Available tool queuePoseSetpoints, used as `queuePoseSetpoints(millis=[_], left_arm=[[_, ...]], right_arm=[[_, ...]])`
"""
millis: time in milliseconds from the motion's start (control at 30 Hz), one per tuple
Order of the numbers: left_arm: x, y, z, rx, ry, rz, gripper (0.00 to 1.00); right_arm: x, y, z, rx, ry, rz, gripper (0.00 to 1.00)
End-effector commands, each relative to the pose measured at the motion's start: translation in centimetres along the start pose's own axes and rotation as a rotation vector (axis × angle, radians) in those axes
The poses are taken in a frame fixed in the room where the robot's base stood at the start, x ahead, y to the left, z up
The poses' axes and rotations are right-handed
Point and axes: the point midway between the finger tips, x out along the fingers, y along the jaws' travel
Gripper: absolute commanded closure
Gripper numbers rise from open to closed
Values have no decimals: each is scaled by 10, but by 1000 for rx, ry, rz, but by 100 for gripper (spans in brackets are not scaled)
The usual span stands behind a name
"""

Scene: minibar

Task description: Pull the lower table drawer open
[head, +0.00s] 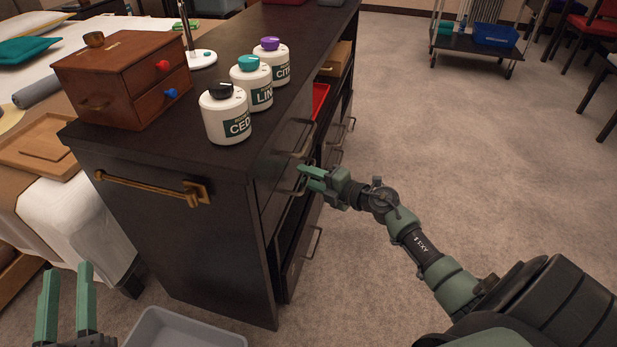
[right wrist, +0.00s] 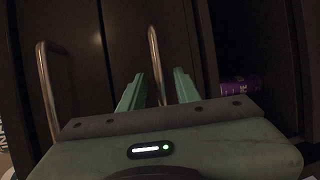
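The dark table (head: 165,190) has two drawer fronts one above the other on its right side, with metal bar handles. The upper handle (head: 303,142) also shows at the left in the right wrist view (right wrist: 45,90). The lower drawer's handle (head: 291,191) lies partly behind my right gripper (head: 302,179). In the right wrist view this handle (right wrist: 153,60) runs between the two green fingertips, which stand apart; contact cannot be made out. The lower drawer front (right wrist: 130,35) appears closed. My left gripper (head: 67,285) is open and empty at the lower left.
Three white jars (head: 250,80) and a wooden box with small drawers (head: 125,75) stand on the tabletop. A purple can (right wrist: 240,87) sits in the recess beside the drawer. A grey bin (head: 185,330) is on the floor.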

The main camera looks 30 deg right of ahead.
Motion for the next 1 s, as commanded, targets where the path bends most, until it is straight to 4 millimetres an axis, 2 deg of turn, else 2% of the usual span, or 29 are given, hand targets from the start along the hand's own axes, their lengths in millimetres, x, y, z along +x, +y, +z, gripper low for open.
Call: queuePoseSetpoints(millis=[33,133,1000], left_arm=[[0,0,0,0,-1,0,67],[0,0,0,0,-1,0,67],[0,0,1,0,-3,-1,67]], right_arm=[[0,0,0,0,0,0,73],[0,0,0,0,0,0,100],[0,-1,0,0,0,-1,100]])
